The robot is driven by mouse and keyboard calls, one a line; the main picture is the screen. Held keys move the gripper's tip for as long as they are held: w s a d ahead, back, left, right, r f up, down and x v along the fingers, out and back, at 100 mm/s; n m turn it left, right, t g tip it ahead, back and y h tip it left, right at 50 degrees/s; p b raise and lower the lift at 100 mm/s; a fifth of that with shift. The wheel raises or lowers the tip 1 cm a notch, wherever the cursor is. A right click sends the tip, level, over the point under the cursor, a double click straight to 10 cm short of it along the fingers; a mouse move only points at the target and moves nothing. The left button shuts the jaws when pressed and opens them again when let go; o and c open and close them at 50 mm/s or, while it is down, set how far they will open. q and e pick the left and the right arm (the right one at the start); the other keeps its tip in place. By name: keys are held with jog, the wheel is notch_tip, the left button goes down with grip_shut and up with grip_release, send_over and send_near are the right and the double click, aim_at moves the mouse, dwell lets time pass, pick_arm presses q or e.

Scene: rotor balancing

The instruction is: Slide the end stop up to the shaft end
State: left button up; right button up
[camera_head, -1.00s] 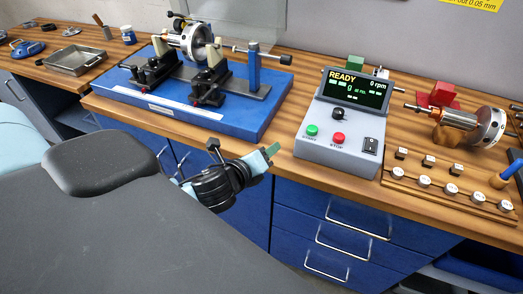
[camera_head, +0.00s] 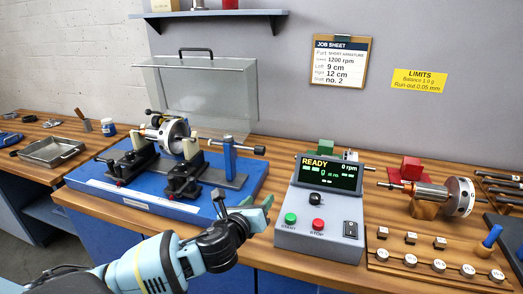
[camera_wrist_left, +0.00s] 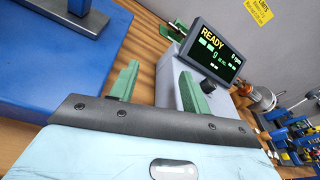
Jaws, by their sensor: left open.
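The end stop (camera_head: 229,157) is a blue post at the right end of the balancing machine. A thin rod with a black knob runs through its top toward the rotor shaft. Its foot stands on a dark rail on the blue base (camera_head: 150,208). The rotor (camera_head: 174,135) with its metal disc rests across two black supports. Any gap between rod tip and shaft end is too small to judge. My left gripper (camera_head: 260,211) is open and empty, in front of the end stop and left of the console. Its green fingers (camera_wrist_left: 159,88) show apart in the wrist view, where the post's lower part (camera_wrist_left: 80,7) appears top left.
The grey console (camera_head: 318,225) reads READY and 0 rpm, close to the right of my left gripper. A clear guard (camera_head: 205,90) stands open behind the machine. A second rotor (camera_head: 440,192) and a row of weights (camera_head: 438,265) lie at right.

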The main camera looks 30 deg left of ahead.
aim_at(258, 152)
pick_arm(q)
jog(key=w+a+r+m, duration=0.1)
jog(key=w+r, duration=0.1)
jog(key=w+a+r+m+t+y, duration=0.1)
jog(key=w+a+r, duration=0.1)
jog(key=r, duration=0.1)
jog(key=w+a+r+m+y, duration=0.1)
jog(key=w+a+r, duration=0.1)
jog(key=r, duration=0.1)
jog(key=shift+w+a+t, duration=0.15)
jog(key=shift+w+t, duration=0.15)
jog(key=x, duration=0.7)
jog(key=shift+w+b, duration=0.35)
jog(key=shift+b, duration=0.1)
jog(key=shift+a, duration=0.1)
jog(key=shift+c, duration=0.2)
grip_shut()
